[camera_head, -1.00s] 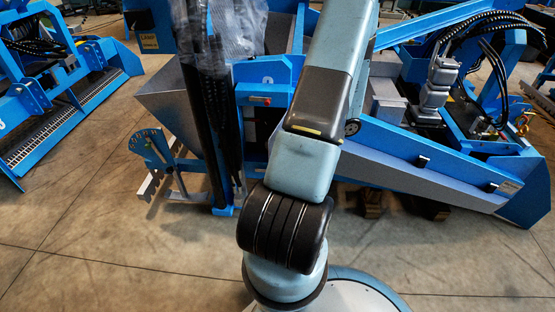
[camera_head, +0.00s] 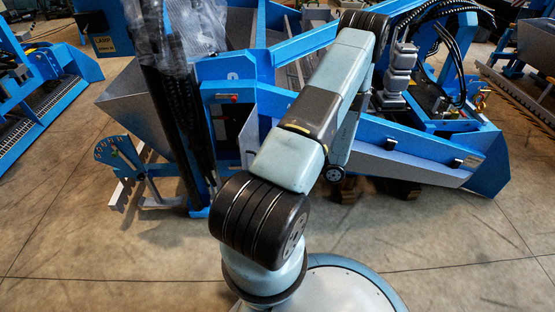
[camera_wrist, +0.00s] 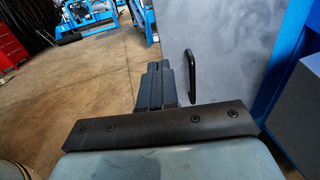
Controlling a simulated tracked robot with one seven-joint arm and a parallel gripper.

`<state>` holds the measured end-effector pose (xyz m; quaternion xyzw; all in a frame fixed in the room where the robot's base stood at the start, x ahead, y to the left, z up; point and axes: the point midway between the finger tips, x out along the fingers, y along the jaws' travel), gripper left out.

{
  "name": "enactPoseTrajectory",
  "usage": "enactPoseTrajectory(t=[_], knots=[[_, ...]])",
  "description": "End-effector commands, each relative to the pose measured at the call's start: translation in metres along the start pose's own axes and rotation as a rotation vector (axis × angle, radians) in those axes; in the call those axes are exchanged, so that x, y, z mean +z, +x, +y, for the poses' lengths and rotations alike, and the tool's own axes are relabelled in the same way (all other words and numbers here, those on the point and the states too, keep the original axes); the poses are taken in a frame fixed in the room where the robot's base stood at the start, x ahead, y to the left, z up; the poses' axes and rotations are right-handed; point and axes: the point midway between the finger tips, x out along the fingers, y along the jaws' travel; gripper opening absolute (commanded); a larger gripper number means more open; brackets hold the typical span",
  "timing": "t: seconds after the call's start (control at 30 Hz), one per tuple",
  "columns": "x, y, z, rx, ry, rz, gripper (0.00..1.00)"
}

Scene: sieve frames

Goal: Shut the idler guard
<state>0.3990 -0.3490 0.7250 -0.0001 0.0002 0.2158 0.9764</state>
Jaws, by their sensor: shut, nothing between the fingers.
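In the wrist view a broad grey panel (camera_wrist: 235,45), which looks to be the idler guard, stands just right of and beyond my gripper (camera_wrist: 165,72). A black bar handle (camera_wrist: 192,76) is fixed near the panel's left edge. My gripper's dark fingers are together and empty, beside the handle on its left, with a small gap showing in the picture. In the head view my arm reaches over the blue machine and its wrist hangs down on the right; the fingertips are not clear there. How far the guard is swung cannot be told.
A blue post (camera_wrist: 285,65) edges the panel on the right. In the head view, the blue sieve machine (camera_head: 320,45) fills the middle, with a notched lever stand (camera_head: 120,155) at its left. Open concrete floor (camera_head: 100,245) lies in front. A red cabinet (camera_wrist: 12,45) stands far left.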

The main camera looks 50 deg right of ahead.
Motion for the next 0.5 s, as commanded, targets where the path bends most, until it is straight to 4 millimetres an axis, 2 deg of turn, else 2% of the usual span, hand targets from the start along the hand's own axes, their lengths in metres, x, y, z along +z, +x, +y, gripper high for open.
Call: enactPoseTrajectory(t=[0.2, 0.5], knots=[[0.001, 0.041, 0.001, 0.004, 0.002, -0.002, 0.0], [0.001, 0.088, 0.001, 0.003, 0.0, -0.001, 0.0]])
